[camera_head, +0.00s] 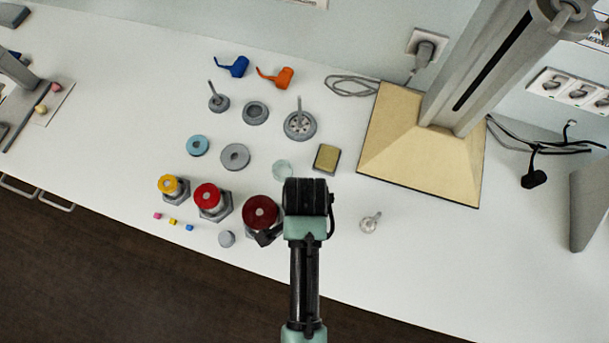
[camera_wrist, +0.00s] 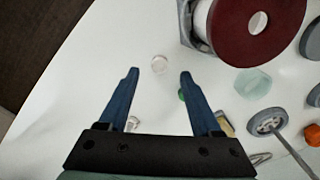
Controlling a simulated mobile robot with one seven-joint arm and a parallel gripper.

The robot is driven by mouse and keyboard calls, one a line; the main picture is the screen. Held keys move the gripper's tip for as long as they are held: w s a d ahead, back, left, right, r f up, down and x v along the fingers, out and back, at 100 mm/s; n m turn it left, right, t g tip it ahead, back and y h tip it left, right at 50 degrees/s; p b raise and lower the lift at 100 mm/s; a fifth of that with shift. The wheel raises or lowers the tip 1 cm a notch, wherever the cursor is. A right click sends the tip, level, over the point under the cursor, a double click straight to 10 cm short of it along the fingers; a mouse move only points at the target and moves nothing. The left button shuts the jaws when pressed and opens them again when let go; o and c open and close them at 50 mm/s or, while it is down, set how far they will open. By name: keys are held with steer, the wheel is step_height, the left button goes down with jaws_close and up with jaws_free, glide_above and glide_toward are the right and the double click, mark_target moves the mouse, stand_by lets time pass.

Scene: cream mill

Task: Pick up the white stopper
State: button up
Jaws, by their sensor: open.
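A small pale, whitish round piece (camera_wrist: 159,64), which looks like the white stopper, lies on the white table in the wrist view. It shows just beyond and between my fingertips. My gripper (camera_wrist: 159,75) is open, with its two blue fingers apart and nothing between them that I can see held. In the head view my arm covers the part of the table where this piece would lie, so I cannot make it out there. A small green thing (camera_wrist: 181,95) is partly hidden behind the right finger in the wrist view.
A dark red disc (camera_head: 261,212) on a grey base stands close left of my arm. A pale glass-like dish (camera_head: 282,169) and a gold-topped block (camera_head: 326,158) lie behind it. A small clear glass piece (camera_head: 370,222) lies to the right, with free table around it.

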steer(key=shift+f, duration=1.8)
steer(key=shift+c, duration=0.2)
steer(key=shift+s, duration=0.1)
jaws_close()
